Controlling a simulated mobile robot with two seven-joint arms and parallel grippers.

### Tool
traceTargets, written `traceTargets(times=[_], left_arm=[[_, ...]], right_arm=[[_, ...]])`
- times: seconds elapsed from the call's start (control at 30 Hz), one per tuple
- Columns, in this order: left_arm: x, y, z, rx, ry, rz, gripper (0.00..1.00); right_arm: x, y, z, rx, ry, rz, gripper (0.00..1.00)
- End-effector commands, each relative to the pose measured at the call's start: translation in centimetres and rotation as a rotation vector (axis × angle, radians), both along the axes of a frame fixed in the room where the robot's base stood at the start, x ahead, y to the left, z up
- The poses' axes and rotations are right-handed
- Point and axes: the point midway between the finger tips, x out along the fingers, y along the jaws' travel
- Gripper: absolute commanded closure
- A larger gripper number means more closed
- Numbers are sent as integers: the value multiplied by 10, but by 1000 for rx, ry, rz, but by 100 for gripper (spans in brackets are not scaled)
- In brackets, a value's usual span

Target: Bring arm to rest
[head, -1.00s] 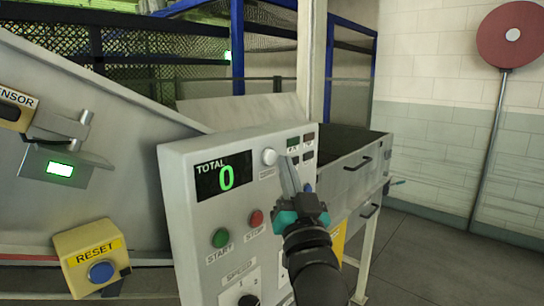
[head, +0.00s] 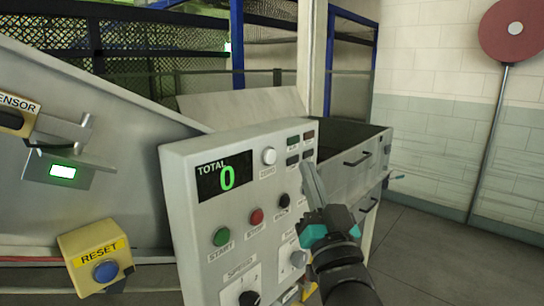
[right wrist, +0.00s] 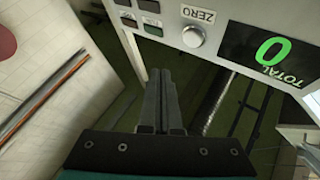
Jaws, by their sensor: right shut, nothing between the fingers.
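My right gripper (head: 312,188) is in front of the right part of the grey control panel (head: 188,165) in the head view. Its fingers are together and hold nothing. In the right wrist view the shut fingers (right wrist: 161,105) point toward the panel's edge, with the ZERO button (right wrist: 193,37) above and to the right of them. I see no contact with the panel. The display (head: 224,176) reads TOTAL 0. My left gripper is not in view.
A yellow RESET box (head: 96,258) with a blue button stands at the lower left. A metal chute (head: 90,130) slopes down behind the panel. A red disc on a pole (head: 512,30) is at the right; the floor there is clear.

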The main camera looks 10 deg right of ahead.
Motion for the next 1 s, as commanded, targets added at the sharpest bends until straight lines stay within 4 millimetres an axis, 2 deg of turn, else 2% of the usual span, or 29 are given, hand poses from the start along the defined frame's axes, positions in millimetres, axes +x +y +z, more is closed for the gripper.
traceTargets(times=[0.37, 0.47, 0.57, 0.67, 0.7, 0.77, 0.8, 0.87, 1.0], left_arm=[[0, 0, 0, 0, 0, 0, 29], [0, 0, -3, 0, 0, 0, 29], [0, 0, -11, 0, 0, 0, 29], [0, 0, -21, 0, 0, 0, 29], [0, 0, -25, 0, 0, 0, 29], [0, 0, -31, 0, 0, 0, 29], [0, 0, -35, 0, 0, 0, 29], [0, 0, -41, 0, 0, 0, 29], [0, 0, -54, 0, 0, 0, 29]], right_arm=[[1, 0, -1, 0, 2, 0, 100], [7, 2, -18, -7, 35, 2, 100], [21, 6, -63, -25, 120, 7, 100], [37, 12, -132, -53, 248, 16, 100], [41, 14, -164, -68, 305, 20, 100], [45, 18, -211, -89, 390, 27, 100], [46, 19, -241, -102, 444, 33, 100], [43, 22, -288, -122, 526, 41, 100], [26, 25, -394, -167, 713, 60, 100]])
